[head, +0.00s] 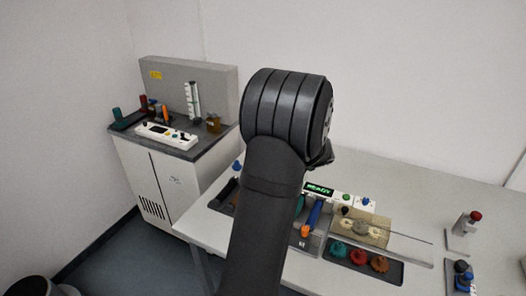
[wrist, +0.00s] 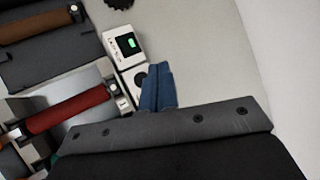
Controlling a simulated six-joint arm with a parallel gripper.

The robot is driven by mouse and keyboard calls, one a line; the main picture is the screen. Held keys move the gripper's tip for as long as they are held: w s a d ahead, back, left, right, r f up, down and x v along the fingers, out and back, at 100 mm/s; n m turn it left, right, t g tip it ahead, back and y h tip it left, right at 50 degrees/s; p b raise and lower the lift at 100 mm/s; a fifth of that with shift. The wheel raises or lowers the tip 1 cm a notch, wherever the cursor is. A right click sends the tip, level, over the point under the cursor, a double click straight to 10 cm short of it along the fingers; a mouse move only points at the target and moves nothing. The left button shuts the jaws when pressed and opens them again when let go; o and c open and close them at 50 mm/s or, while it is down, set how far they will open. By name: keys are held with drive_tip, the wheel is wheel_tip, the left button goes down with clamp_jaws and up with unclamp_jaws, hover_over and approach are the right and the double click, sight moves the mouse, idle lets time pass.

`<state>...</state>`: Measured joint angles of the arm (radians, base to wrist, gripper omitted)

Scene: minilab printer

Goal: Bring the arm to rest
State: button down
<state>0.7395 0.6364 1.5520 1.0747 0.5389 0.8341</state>
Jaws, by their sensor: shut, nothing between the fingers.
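My arm (head: 272,200) rises through the middle of the head view, with a thick dark ribbed joint at its top. It hides most of what lies behind it, and my gripper cannot be made out in that view. In the wrist view my gripper (wrist: 158,76) shows as two blue fingers side by side beyond a dark grey plate with screws. The fingers are together with nothing between them. They point toward the pale table surface, beside a white box with a green display (wrist: 125,45); I cannot tell the height above it.
The white worktable (head: 400,185) carries a green READY display (head: 319,189), a dark tray with coloured knobs (head: 360,262) and small stands at the right. A cabinet (head: 160,180) stands at the left. The wrist view shows a red roller (wrist: 68,110) and a brown roller (wrist: 32,26).

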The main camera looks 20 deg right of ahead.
drive_tip(key=shift+f, duration=0.9)
wheel_tip(320, 180, up, 6)
